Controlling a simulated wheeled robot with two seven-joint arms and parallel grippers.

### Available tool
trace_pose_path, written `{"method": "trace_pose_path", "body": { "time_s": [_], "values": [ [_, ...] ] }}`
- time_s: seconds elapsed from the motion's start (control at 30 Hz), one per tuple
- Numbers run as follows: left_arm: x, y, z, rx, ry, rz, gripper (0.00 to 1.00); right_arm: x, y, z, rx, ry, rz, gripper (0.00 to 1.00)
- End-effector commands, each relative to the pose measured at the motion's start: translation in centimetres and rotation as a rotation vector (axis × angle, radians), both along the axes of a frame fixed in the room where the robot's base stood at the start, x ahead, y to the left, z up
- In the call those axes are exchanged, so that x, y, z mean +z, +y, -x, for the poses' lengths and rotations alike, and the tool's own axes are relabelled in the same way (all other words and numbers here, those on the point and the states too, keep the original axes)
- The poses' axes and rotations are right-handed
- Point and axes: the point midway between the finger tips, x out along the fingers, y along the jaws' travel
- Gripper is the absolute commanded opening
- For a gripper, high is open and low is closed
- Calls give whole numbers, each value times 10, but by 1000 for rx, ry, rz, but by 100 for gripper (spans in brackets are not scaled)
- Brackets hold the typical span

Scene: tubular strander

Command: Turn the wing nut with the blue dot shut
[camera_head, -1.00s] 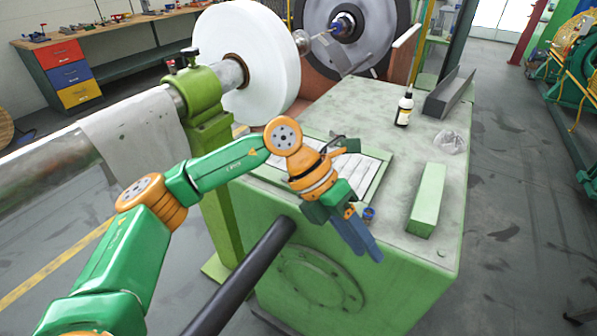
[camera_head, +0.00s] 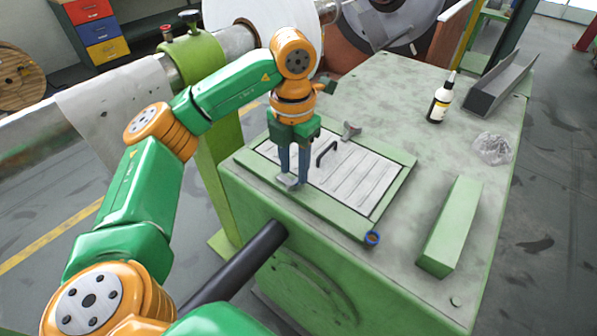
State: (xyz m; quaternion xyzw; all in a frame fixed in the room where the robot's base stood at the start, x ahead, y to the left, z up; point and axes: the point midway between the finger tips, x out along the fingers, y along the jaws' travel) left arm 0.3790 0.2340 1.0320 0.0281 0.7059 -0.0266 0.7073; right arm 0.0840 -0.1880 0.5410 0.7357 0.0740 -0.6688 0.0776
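A hinged-looking pale slatted panel (camera_head: 362,178) with a black handle (camera_head: 327,153) lies in a green frame on top of the green machine box. A grey wing nut (camera_head: 287,181) is at the frame's front left, right at my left gripper's fingertips. Another grey wing nut (camera_head: 351,131) is at the far side. A blue ring-like piece (camera_head: 373,238) is at the frame's front right corner. I cannot make out a blue dot on either grey nut. My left gripper (camera_head: 294,180) points down, fingers apart with a gap between them. My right gripper is out of view.
On the box top stand a bottle (camera_head: 441,98), a grey channel (camera_head: 500,84), a clear crumpled bag (camera_head: 493,148) and a green block (camera_head: 450,226). A dark bar (camera_head: 240,264) reaches the box's front. A green post with a roller stands left.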

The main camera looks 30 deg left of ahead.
Motion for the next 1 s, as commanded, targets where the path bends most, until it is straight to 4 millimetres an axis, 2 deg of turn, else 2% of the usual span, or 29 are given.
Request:
{"method": "trace_pose_path", "body": {
  "time_s": [0.17,0.4,0.43,0.57,1.0],
  "values": [
    [-22,0,0,0,1,1,40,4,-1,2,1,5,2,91],
    [-25,0,0,-1,-2,2,40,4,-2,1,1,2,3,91],
    [-25,0,0,-1,-2,2,35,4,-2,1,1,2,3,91],
    [-25,0,0,-1,-1,2,0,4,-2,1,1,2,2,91],
    [-25,0,0,-35,-1,2,0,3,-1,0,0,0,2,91]
  ]
}}
